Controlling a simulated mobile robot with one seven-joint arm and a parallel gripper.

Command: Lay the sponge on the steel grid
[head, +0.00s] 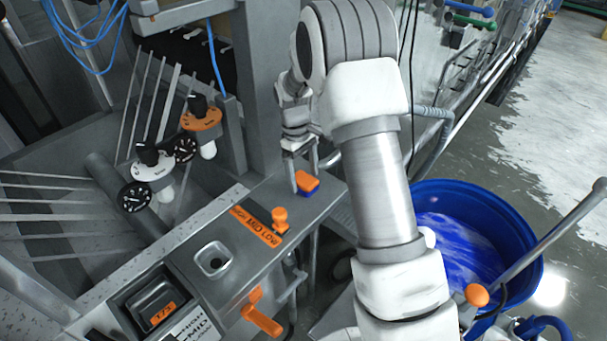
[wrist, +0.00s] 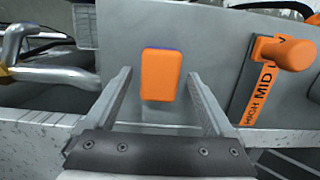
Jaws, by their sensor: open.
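The sponge (head: 307,182), orange on top with a blue underside, lies on the grey steel ledge at the far end of the panel. In the wrist view the sponge (wrist: 161,75) appears between the two finger lines, with a gap on either side. My gripper (head: 303,168) is open and points down just at the sponge; its fingers (wrist: 159,82) hold nothing. I cannot tell from these views whether the fingertips are level with the sponge.
An orange knob (head: 280,218) with a HIGH/MID/LOW label stands on the ledge near the sponge. A blue tub (head: 520,240) of blue liquid is at the right. Gauges with valves (head: 152,170) are at the left. An orange lever (head: 260,312) sticks out in front.

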